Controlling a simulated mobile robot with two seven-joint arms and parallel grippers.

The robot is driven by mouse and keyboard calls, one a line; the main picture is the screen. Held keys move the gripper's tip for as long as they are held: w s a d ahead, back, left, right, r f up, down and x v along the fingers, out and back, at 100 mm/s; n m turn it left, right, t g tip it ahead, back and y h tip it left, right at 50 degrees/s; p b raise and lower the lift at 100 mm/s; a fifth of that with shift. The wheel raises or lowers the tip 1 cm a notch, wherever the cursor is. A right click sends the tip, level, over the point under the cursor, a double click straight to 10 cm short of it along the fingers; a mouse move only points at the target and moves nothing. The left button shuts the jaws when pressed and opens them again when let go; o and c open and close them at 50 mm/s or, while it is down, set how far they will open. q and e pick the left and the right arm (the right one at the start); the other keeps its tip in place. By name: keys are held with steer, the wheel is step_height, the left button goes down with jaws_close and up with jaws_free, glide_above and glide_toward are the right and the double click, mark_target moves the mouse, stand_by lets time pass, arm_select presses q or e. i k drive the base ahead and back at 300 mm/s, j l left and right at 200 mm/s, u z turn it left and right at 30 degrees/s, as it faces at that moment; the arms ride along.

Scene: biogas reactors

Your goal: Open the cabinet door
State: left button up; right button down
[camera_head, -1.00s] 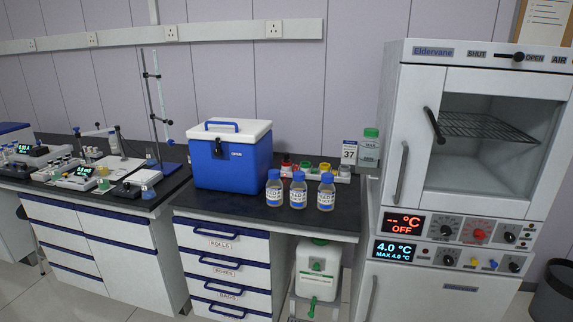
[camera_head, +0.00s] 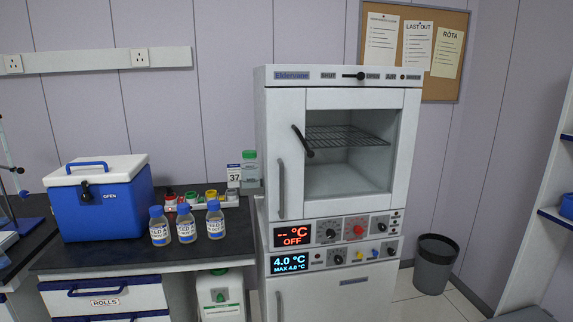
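The cabinet (camera_head: 289,99) is a tall white unit marked Eldervane, right of the dark bench. Its upper door (camera_head: 292,160) has a large window showing a wire rack (camera_head: 345,137) inside. The door looks shut. A grey vertical handle (camera_head: 281,188) is on its left side, and a black lever handle (camera_head: 303,141) slants at the window's left edge. A slider (camera_head: 353,75) on the top strip sits between the SHUT and OPEN labels, close to OPEN. Displays (camera_head: 292,235) on the front read "-- °C OFF" and "4.0 °C". Neither of my grippers is in view.
On the bench (camera_head: 120,250) at left stand a blue cool box (camera_head: 105,215) and three labelled bottles (camera_head: 187,224). A dark bin (camera_head: 434,264) stands on the floor right of the cabinet. White shelving (camera_head: 535,220) is at the far right. A notice board (camera_head: 440,85) hangs behind.

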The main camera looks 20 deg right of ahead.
mark_target(284, 107)
steer(key=i+j, duration=0.1)
steer(key=i, duration=0.25)
steer(key=i+j, duration=0.15)
steer(key=i, duration=0.15)
steer(key=z, duration=1.6)
